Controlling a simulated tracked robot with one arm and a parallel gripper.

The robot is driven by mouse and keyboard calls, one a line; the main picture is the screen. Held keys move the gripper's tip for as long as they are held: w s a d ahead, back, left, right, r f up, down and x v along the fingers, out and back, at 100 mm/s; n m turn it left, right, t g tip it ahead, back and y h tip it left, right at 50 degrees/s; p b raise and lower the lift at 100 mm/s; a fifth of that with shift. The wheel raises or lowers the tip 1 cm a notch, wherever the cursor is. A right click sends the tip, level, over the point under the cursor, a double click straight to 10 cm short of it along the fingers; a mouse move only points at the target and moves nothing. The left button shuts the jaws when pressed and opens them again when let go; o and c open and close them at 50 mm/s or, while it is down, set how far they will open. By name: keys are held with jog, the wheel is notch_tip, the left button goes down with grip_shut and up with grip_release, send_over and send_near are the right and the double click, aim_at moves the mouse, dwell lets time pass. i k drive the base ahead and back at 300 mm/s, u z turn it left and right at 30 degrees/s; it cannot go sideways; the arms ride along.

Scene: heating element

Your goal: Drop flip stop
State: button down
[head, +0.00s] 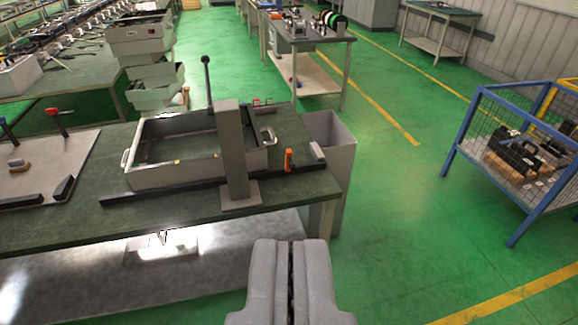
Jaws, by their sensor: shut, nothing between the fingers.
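My gripper (291,245) shows at the bottom centre, its two grey fingers side by side with only a thin dark slit between them. It is shut and empty, in front of the workbench (80,228) and apart from it. A grey upright post (235,155) on a flat foot stands near the bench's front edge. A dark lever with a round knob (206,60) rises beside it. A long black rail (160,195) runs across the bench and passes behind the post. A small orange part (288,161) stands upright at the rail's right. I cannot tell which part is the flip stop.
A grey tray (150,177) sits behind the rail. A tall grey bin (335,150) stands against the bench's right end. A blue mesh cage (520,145) is at the right. Green floor is clear between bin and cage. Stacked boxes (140,40) stand behind.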

aim_at(290, 165)
jog(key=u, duration=0.15)
jog(key=i, duration=1.55)
jog(key=z, duration=0.25)
